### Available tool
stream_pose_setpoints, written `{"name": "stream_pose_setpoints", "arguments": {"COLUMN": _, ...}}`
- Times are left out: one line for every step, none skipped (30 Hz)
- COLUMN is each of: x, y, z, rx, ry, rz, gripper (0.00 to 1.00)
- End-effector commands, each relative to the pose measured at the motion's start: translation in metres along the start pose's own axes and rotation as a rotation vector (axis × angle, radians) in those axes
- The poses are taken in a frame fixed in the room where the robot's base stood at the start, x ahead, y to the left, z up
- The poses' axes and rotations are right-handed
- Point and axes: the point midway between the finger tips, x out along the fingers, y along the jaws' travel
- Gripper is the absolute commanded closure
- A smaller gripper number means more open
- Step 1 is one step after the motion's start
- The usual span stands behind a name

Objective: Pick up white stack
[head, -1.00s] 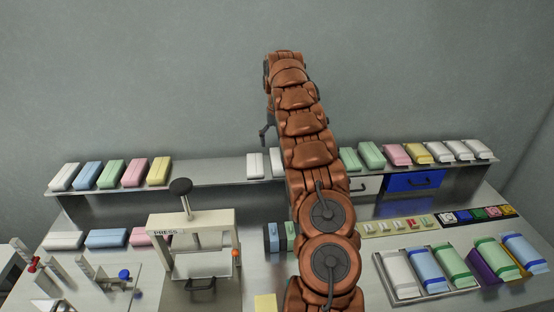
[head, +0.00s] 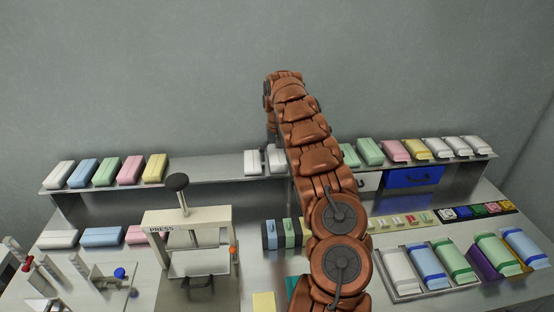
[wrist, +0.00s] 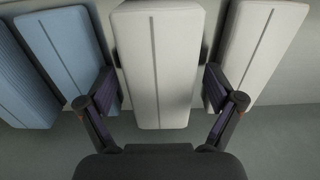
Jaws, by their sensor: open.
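A white stack (wrist: 158,60) with a grey line along its top is in the middle of the wrist view. My gripper (wrist: 162,92) is open, with one finger on each side of this stack. Whether the fingers touch it, I cannot tell. A second white stack (wrist: 262,50) is to the right, and a blue stack (wrist: 66,50) is to the left. In the head view, two white stacks (head: 253,162) (head: 277,161) sit on the shelf beside my arm. My gripper is mostly hidden behind my arm there.
The raised shelf (head: 205,172) is bare left of the white stacks, with several coloured stacks at its left end and more at the right. A press (head: 188,222) stands below.

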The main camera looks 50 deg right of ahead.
Motion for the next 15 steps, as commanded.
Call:
{"name": "stream_pose_setpoints", "arguments": {"x": -0.0004, "y": -0.0002, "z": -0.0001, "rx": 0.0, "ry": 0.001, "rz": 0.0, "gripper": 0.08}}
{"name": "stream_pose_setpoints", "arguments": {"x": -0.0005, "y": -0.0002, "z": -0.0001, "rx": 0.0, "ry": 0.001, "rz": 0.0, "gripper": 0.08}}
{"name": "stream_pose_setpoints", "arguments": {"x": -0.0006, "y": -0.0003, "z": -0.0002, "rx": 0.0, "ry": 0.001, "rz": 0.0, "gripper": 0.08}}
{"name": "stream_pose_setpoints", "arguments": {"x": -0.0006, "y": -0.0003, "z": -0.0002, "rx": -0.001, "ry": 0.001, "rz": 0.0, "gripper": 0.08}}
{"name": "stream_pose_setpoints", "arguments": {"x": -0.0006, "y": -0.0004, "z": -0.0002, "rx": -0.001, "ry": 0.001, "rz": 0.0, "gripper": 0.11}}
{"name": "stream_pose_setpoints", "arguments": {"x": -0.0005, "y": -0.0004, "z": -0.0002, "rx": -0.001, "ry": 0.001, "rz": 0.0, "gripper": 0.16}}
{"name": "stream_pose_setpoints", "arguments": {"x": -0.0005, "y": -0.0004, "z": -0.0002, "rx": -0.001, "ry": 0.001, "rz": 0.0, "gripper": 0.19}}
{"name": "stream_pose_setpoints", "arguments": {"x": -0.0005, "y": -0.0005, "z": -0.0003, "rx": -0.001, "ry": 0.001, "rz": 0.0, "gripper": 0.22}}
{"name": "stream_pose_setpoints", "arguments": {"x": -0.0006, "y": -0.0005, "z": -0.0003, "rx": -0.001, "ry": 0.001, "rz": 0.0, "gripper": 0.26}}
{"name": "stream_pose_setpoints", "arguments": {"x": -0.0007, "y": -0.0005, "z": -0.0004, "rx": -0.001, "ry": 0.001, "rz": 0.0, "gripper": 0.29}}
{"name": "stream_pose_setpoints", "arguments": {"x": -0.0006, "y": -0.0005, "z": -0.0004, "rx": -0.001, "ry": 0.001, "rz": 0.0, "gripper": 0.32}}
{"name": "stream_pose_setpoints", "arguments": {"x": -0.0007, "y": -0.0005, "z": -0.0004, "rx": -0.001, "ry": 0.001, "rz": 0.0, "gripper": 0.36}}
{"name": "stream_pose_setpoints", "arguments": {"x": -0.0006, "y": -0.0006, "z": -0.0003, "rx": -0.001, "ry": 0.001, "rz": 0.0, "gripper": 0.4}}
{"name": "stream_pose_setpoints", "arguments": {"x": -0.0006, "y": -0.0006, "z": -0.0003, "rx": -0.001, "ry": 0.001, "rz": 0.0, "gripper": 0.43}}
{"name": "stream_pose_setpoints", "arguments": {"x": -0.0006, "y": -0.0005, "z": -0.0003, "rx": -0.001, "ry": 0.001, "rz": 0.0, "gripper": 0.47}}
